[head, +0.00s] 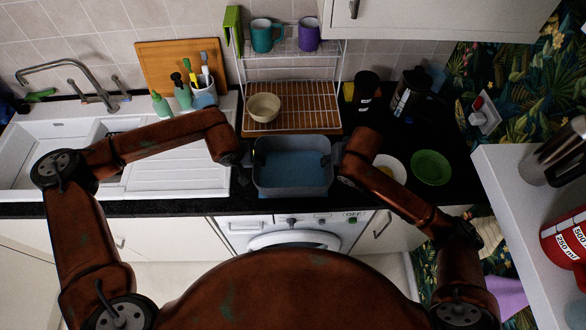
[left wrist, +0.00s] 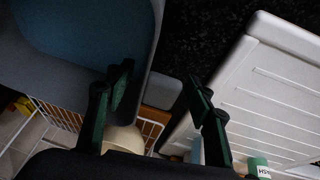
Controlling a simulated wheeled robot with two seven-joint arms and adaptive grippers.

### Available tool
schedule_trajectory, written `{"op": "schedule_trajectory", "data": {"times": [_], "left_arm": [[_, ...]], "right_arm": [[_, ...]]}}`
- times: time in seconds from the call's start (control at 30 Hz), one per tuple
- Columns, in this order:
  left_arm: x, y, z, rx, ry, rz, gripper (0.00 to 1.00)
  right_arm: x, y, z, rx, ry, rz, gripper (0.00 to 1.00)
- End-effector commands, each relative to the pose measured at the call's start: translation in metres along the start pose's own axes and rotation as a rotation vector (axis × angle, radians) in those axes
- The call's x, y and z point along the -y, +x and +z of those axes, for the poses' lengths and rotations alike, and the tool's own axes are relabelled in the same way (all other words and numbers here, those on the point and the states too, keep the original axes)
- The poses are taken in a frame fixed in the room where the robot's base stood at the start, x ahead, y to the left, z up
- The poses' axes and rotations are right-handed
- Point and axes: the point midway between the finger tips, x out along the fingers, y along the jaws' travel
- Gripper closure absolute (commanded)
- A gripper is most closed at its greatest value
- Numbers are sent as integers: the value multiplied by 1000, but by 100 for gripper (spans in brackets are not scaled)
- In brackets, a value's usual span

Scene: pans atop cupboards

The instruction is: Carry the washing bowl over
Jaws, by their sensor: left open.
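The washing bowl (head: 292,178) is a grey rectangular tub with a blue inside. It sits upright on the dark worktop in the middle of the head view, and its grey wall (left wrist: 90,85) fills the upper left of the left wrist view. My left gripper (head: 246,160) is at the bowl's left side. In the left wrist view its two fingers (left wrist: 158,82) are apart, with a grey lug of the bowl showing between them. My right gripper (head: 339,160) is at the bowl's right side. Its fingers are too dark and small to read.
A white sink with drainer (head: 175,165) lies left of the bowl. A wire rack (head: 318,95) with a cream bowl (head: 264,107) and mugs stands behind. A white plate (head: 391,166) and a green plate (head: 431,167) lie to the right. A washing machine (head: 290,228) is below.

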Motion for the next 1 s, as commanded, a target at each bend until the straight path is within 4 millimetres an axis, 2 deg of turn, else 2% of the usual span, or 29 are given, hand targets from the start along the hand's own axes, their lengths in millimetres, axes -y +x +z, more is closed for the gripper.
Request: {"op": "schedule_trajectory", "data": {"times": [0.07, 0.7, 1.0], "left_arm": [[0, 0, 0, 0, 0, 0, 55], [1, -1, 0, -1, 0, -1, 99], [1, -1, -1, -1, 0, -3, 100]], "right_arm": [[0, 0, 0, 0, 0, 0, 55], [-1, 0, 0, -1, 1, 2, 99], [-1, -1, -1, -1, 1, 3, 100]]}}
